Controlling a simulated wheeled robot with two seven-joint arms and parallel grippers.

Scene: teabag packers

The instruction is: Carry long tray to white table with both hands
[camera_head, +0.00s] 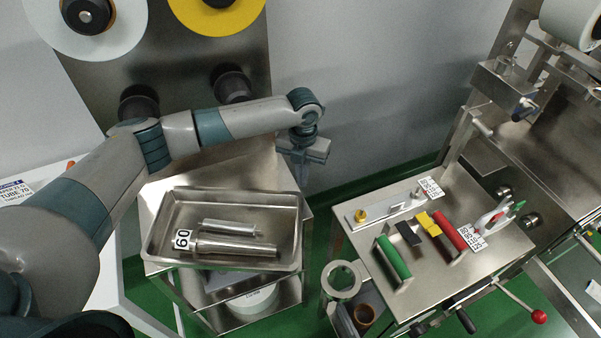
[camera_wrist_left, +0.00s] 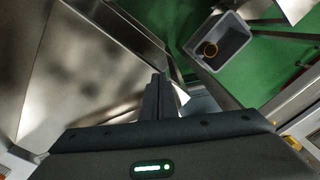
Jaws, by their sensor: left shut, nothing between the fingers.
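The long metal tray (camera_head: 277,212) lies on a steel stand, holding two metal tubes (camera_head: 235,247) and a tag reading 60. My left arm reaches across behind the tray. My left gripper (camera_head: 301,172) points down just beyond the tray's far right corner, apart from it, shut and empty. Its closed fingers (camera_wrist_left: 158,98) also show in the left wrist view. A white table surface (camera_head: 138,300) shows at the left, mostly hidden behind my arm. My right gripper is not in view.
A steel table (camera_head: 400,235) at the right holds colored-handled tools and number tags. A grey bin (camera_wrist_left: 222,42) with a brown ring stands on the green floor. Large reels (camera_head: 85,20) and a steel machine panel stand behind the tray. A gap separates the stand and right table.

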